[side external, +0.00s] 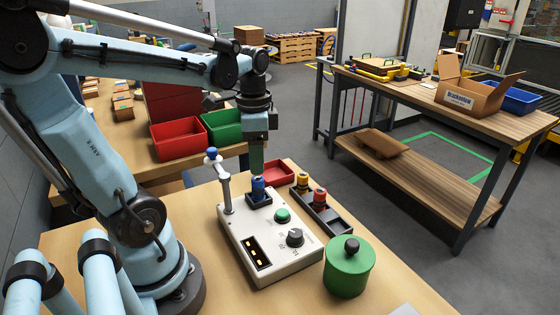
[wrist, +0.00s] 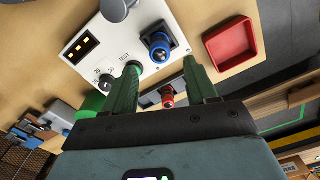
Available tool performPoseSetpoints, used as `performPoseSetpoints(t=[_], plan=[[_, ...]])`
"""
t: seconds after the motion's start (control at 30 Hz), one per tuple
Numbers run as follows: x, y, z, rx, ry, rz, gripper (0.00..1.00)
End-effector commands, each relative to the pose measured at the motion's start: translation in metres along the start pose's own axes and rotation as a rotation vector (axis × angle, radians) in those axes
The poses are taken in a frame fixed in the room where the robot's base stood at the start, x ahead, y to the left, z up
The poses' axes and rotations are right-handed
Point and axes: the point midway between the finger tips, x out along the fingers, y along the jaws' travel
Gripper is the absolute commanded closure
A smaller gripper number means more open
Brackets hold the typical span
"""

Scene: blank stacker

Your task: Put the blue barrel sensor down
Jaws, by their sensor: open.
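The blue barrel sensor (side external: 258,188) stands upright in a black square socket (side external: 262,201) on the white test box (side external: 288,262). In the wrist view the blue sensor (wrist: 157,43) lies just beyond my fingertips, in line with the gap between them. My gripper (side external: 257,173) points down over the sensor, with its green fingers close above its top. In the wrist view my gripper (wrist: 161,62) has its fingers apart with nothing between them. Whether a fingertip touches the sensor cannot be told.
A black tray (side external: 336,223) right of the box holds a red sensor (side external: 319,198) and a yellow-and-black one (side external: 302,182). A red bin (side external: 279,172) is behind. A green lidded pot (side external: 349,270) stands front right. A blue-topped lever (side external: 213,158) rises at the box's left.

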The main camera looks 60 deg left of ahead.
Motion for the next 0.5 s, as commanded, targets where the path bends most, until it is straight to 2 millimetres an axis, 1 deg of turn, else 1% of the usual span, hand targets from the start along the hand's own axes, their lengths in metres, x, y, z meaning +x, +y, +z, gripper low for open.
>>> performPoseSetpoints(t=[0.1,0.3,0.4,0.5], plan=[[-0.018,0.001,0.001,0.0,0.0,0.0,0.43],[-0.039,0.0,0.0,0.0,0.0,0.0,0.43],[-0.045,0.0,0.0,0.0,0.0,0.0,0.43],[-0.045,0.004,-0.003,-0.011,0.016,-0.016,0.43]])
